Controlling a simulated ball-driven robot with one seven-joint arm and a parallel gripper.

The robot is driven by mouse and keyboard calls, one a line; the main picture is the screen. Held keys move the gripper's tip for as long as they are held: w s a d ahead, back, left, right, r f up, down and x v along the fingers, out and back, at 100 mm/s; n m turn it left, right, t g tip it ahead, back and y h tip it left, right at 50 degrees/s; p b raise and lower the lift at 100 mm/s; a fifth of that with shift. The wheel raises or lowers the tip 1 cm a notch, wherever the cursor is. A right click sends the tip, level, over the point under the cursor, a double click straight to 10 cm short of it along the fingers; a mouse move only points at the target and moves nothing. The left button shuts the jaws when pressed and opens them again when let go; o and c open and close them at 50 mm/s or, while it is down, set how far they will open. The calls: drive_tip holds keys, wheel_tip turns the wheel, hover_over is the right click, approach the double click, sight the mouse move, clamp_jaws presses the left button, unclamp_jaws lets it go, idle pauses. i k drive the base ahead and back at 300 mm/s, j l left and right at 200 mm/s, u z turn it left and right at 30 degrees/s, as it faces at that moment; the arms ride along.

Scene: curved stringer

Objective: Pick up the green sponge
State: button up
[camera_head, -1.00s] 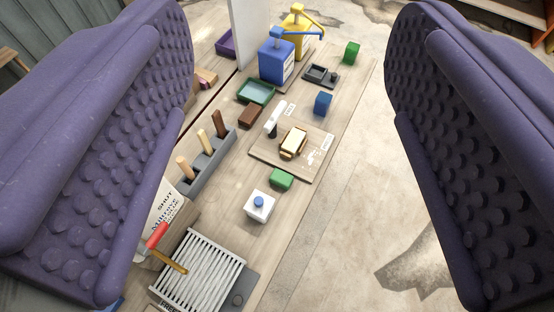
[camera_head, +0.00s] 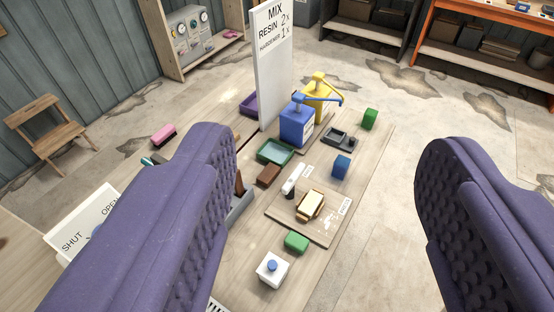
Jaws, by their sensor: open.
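Two small green blocks lie on the long wooden table. One green block (camera_head: 297,242) is near the front edge of a wooden board, beside a white block with a blue top. The other green block (camera_head: 370,118) is at the far right, past the blue block. I cannot tell which of them is the sponge. My gripper (camera_head: 328,165) is open and empty, its two purple padded fingers wide apart above the table. Both green blocks show in the gap between the fingers, clear of them.
The wooden board (camera_head: 275,212) carries a tan-and-cream block. A blue block (camera_head: 341,167), brown block (camera_head: 268,175), green tray (camera_head: 289,159) and white block (camera_head: 272,270) stand around it. Blue (camera_head: 296,127) and yellow (camera_head: 327,106) pump containers and a tall white sign (camera_head: 273,75) stand behind. Open floor lies right.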

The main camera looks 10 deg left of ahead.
sight(294, 241)
drive_tip(key=i+l+u, duration=0.5)
drive_tip(key=i+l, duration=0.15)
drive_tip(key=l, duration=0.2)
drive_tip(key=i+l+u, duration=0.15)
drive_tip(key=l, duration=0.2)
drive_tip(key=i+l+u, duration=0.15)
drive_tip(key=l, duration=0.2)
drive_tip(key=i+l+u, duration=0.2)
drive_tip(key=l, duration=0.2)
